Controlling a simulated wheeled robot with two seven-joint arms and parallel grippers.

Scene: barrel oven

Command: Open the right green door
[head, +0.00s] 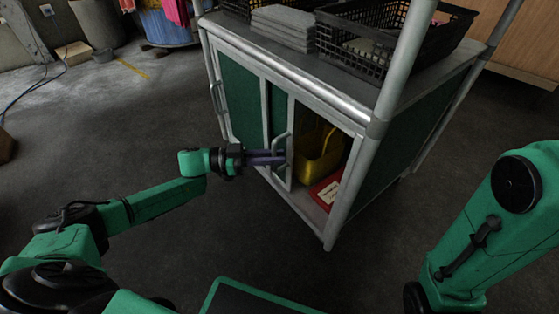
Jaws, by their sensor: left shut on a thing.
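The right green door (277,110) is a sliding panel in a pale metal frame on the front of a grey cabinet (340,90). It stands slid to the left, partly overlapping the left green door (238,98). The right part of the cabinet front is open. My left gripper (276,158) is shut on the right door's vertical handle (288,144), its fingers reaching in from the left. My right arm shows at the right edge, but its gripper is out of view.
Inside the opening are a yellow container (318,158) and a red box (325,192) with a white label. Black baskets (345,48) and a grey stack (284,26) sit on top. The left door's handle (217,98) sticks out. Floor in front is clear.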

